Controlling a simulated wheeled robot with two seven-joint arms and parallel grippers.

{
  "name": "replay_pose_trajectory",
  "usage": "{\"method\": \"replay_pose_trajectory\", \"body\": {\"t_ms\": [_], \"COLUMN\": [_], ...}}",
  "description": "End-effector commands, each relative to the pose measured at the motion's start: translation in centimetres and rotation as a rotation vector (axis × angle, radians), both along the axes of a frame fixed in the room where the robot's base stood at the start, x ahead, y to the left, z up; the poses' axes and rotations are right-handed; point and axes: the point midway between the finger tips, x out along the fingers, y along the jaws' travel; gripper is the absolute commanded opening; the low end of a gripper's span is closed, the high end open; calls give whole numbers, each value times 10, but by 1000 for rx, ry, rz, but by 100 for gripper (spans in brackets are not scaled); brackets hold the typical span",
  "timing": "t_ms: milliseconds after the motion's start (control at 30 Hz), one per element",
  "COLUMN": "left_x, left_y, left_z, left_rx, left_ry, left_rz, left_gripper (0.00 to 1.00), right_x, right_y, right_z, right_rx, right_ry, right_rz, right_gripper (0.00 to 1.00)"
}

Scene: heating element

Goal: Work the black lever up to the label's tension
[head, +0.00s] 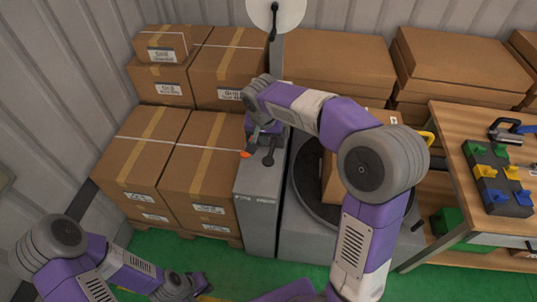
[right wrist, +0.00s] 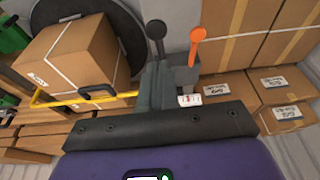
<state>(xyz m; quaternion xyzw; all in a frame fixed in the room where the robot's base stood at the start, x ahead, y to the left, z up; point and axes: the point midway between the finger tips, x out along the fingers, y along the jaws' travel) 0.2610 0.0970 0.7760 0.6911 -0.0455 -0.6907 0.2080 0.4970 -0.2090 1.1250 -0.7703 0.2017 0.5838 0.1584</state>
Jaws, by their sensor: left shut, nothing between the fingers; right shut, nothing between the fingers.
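The black lever (head: 268,157) is on the grey machine post (head: 258,205) beside an orange-tipped lever (head: 246,154). In the right wrist view the black lever (right wrist: 156,42) shows its round knob just beyond my fingers, with the orange lever (right wrist: 196,45) to its right. My right gripper (right wrist: 160,82) is shut and empty, close to the levers; whether it touches the black one I cannot tell. A small white label (right wrist: 190,99) shows near the lever base, its text unreadable. My left gripper (head: 192,285) is shut and empty, low over the green floor, away from the levers.
Stacked cartons (head: 135,160) stand left of the post, and more stand behind. A carton (right wrist: 80,55) sits on the dark round turntable (right wrist: 125,30), next to a yellow bar (right wrist: 60,102). A wooden workbench (head: 450,130) with coloured clamps is at the right.

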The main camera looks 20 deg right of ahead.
Motion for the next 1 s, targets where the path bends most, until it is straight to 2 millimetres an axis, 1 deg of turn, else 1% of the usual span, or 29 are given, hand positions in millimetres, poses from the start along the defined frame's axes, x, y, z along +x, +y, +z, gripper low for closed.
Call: {"method": "replay_pose_trajectory", "body": {"t_ms": [33,133,433,533,667,1000], "left_x": [0,0,0,0,0,0], "left_y": [0,0,0,0,0,0], "left_z": [0,0,0,0,-3,-10], "left_rx": [0,0,0,0,0,0], "left_ry": [0,0,0,0,0,0], "left_rz": [0,0,0,0,0,0], "left_gripper": [0,0,0,0,0,0], "right_x": [0,-1,-1,0,3,21], "right_y": [-3,-6,-6,-7,-9,-20], "right_z": [9,16,16,11,-4,-73], "right_rx": [-8,-16,-16,-17,-18,-17], "right_ry": [-9,-11,-10,-8,-7,-6], "right_rz": [-15,-33,-33,-33,-32,-32], "right_gripper": [0,0,0,0,0,0]}}
